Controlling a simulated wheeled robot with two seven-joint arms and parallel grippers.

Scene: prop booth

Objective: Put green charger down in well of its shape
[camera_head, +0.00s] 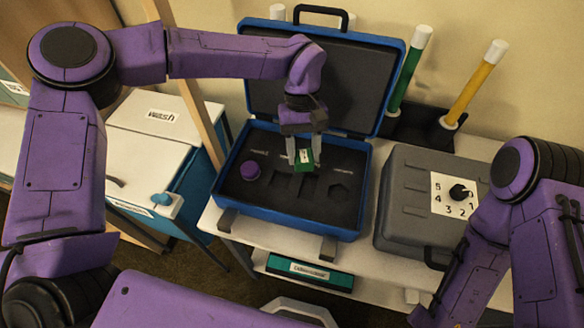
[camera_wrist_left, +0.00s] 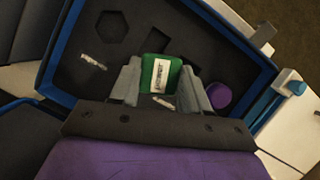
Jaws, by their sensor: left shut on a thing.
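The green charger (camera_head: 304,160) is a small green block with a white label. It also shows in the left wrist view (camera_wrist_left: 173,70). My left gripper (camera_head: 303,150) is shut on it and holds it over the dark foam of the open blue case (camera_head: 290,222). The foam has several wells: a hexagonal well (camera_head: 339,196) at the right and angular wells (camera_head: 309,186) in the middle. The charger and fingers hide part of the foam, and I cannot tell whether the charger touches it. My right gripper is out of view; only my right arm shows.
A purple round piece (camera_head: 250,171) sits at the foam's left. The case's raised lid (camera_head: 345,80) stands behind. A grey box with a dial (camera_head: 405,200) is at the right. Green (camera_head: 408,70) and yellow (camera_head: 474,85) tubes stand behind. A white-topped cabinet (camera_head: 150,135) is at the left.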

